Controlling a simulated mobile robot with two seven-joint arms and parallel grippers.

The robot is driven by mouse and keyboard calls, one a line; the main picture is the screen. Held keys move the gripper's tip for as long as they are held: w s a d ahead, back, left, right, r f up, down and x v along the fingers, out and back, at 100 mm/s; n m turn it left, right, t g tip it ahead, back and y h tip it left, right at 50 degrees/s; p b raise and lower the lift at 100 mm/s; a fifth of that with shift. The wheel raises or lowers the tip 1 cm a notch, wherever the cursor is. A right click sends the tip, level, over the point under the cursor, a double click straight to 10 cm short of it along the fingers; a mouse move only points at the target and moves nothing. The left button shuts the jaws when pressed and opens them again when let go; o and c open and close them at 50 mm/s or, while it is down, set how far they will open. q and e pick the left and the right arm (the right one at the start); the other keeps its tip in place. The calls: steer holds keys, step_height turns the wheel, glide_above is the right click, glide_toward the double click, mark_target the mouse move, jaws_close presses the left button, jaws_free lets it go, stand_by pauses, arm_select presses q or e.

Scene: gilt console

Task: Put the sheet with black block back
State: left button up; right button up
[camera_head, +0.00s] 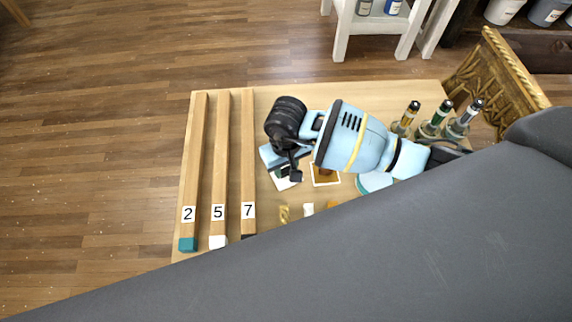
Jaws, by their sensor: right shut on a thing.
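My right gripper (290,166) reaches in from the right over the wooden table and points down, shut on a small white-edged sheet (282,184). A dark patch shows on this sheet, and the fingers and the wrist hide part of it. I cannot tell whether the sheet touches the tabletop. Three long wooden bars lie side by side at the left of the table. The bar labelled 2 (195,150) has a teal end, the bar labelled 5 (220,150) a white end, and the bar labelled 7 (248,150) a dark end, partly hidden. My left gripper is not in view.
A white-bordered sheet with a brown patch (325,180) lies right of the gripper. Small yellow (284,214) and white (308,209) pieces lie nearer. Several bottles (432,126) stand at the right, by a gilt carved panel (492,75). A large grey shape hides the table's near side.

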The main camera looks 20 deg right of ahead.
mark_target(286, 170)
steer(key=shift+f, duration=0.2)
steer(key=o, duration=0.9)
steer(key=shift+r, duration=0.15)
step_height(286, 170, up, 12)
steer(key=shift+r+p, duration=0.1)
steer(key=shift+p, duration=0.2)
